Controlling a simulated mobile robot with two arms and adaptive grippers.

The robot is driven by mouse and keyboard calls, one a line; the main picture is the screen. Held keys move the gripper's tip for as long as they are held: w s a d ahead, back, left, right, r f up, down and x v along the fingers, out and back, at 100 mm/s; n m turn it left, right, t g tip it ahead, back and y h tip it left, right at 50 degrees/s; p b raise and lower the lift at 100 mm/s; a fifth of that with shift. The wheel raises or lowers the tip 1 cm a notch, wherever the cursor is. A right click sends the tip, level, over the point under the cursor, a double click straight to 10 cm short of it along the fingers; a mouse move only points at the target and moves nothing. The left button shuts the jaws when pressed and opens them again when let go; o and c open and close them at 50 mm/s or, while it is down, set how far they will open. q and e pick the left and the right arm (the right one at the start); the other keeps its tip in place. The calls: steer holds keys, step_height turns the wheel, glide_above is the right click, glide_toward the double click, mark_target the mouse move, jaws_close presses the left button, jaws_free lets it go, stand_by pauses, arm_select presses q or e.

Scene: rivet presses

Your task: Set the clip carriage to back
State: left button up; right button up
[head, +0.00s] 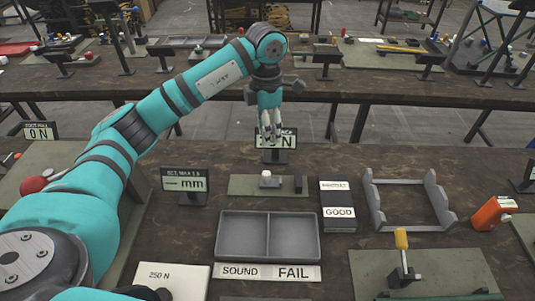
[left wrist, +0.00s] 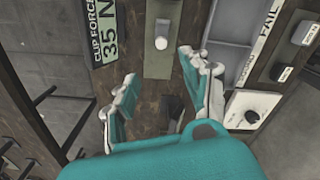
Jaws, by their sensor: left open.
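The clip carriage seems to be the small block with a white knob (head: 266,175) on a narrow green base plate (head: 243,187) in the head view. In the left wrist view the white knob (left wrist: 162,42) lies beyond my fingertips. My left gripper (head: 270,138) points down, open and empty, above and apart from the knob. Its fingers partly cover the clip force display (head: 290,143) behind the plate. In the left wrist view my open fingers (left wrist: 157,68) show apart. My right gripper is not in view.
A grey two-part tray (head: 268,214) lies in front of the plate. A "mm" display (head: 185,183) stands to the left, and a dark GOOD box (head: 340,198) to the right. Further right are a grey frame (head: 410,226) and an orange device (head: 492,212).

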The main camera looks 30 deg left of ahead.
arm_select(q)
steer(key=p, duration=0.2)
glide_above(266, 173)
step_height(266, 173, down, 5)
step_height(266, 173, down, 11)
steer(key=shift+r+p, duration=0.1)
steer(key=shift+p, duration=0.85)
steer(key=shift+f, duration=0.5)
steer(key=shift+c, duration=1.3)
steer(key=c, duration=0.7)
jaws_close()
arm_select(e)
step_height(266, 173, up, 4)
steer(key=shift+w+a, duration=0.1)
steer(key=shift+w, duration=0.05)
